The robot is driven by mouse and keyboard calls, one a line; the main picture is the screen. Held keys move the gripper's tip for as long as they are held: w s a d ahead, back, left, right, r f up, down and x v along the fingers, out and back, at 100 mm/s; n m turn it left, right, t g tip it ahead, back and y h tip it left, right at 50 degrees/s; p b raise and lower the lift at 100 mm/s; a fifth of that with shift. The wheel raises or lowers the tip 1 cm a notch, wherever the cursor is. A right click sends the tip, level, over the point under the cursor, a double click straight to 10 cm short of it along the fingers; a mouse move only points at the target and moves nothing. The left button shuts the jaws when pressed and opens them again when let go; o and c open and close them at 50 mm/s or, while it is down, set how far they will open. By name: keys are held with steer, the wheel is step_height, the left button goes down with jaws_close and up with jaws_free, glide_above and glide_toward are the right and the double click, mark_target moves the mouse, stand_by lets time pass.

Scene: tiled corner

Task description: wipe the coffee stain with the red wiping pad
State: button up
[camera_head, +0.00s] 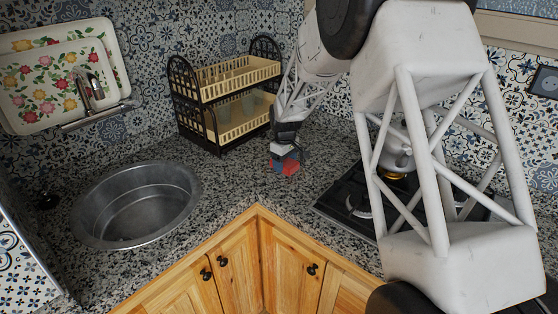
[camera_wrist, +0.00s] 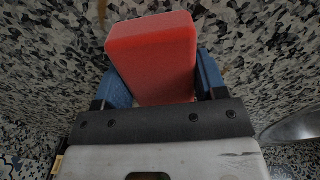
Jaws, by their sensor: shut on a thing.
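The red wiping pad (camera_head: 289,168) is at the counter corner, between the sink and the stove. My gripper (camera_head: 284,160) points down and is shut on the pad. In the wrist view the pad (camera_wrist: 152,52) is a red block between the two blue fingers. The pad is at or just above the granite counter; I cannot tell whether it touches. I cannot make out the coffee stain clearly. A faint brownish mark (camera_wrist: 103,12) shows at the top of the wrist view, but I cannot tell what it is.
A round metal sink (camera_head: 88,231) is to the left. A dark two-tier dish rack (camera_head: 186,101) with cream trays stands behind the gripper. A black stove (camera_head: 336,205) with a kettle (camera_head: 396,155) is to the right, partly behind my arm. Granite counter (camera_head: 232,183) left of the pad is clear.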

mark_target(302, 177)
steer(key=shift+s+d+f, duration=0.1)
steer(key=shift+s+d, duration=2.8)
step_height(302, 177, up, 8)
steer(key=shift+r, duration=0.25)
steer(key=w+a, duration=0.7)
steer(key=a, duration=0.5)
steer(key=shift+w+a+f, duration=0.15)
steer(key=shift+f, duration=0.05)
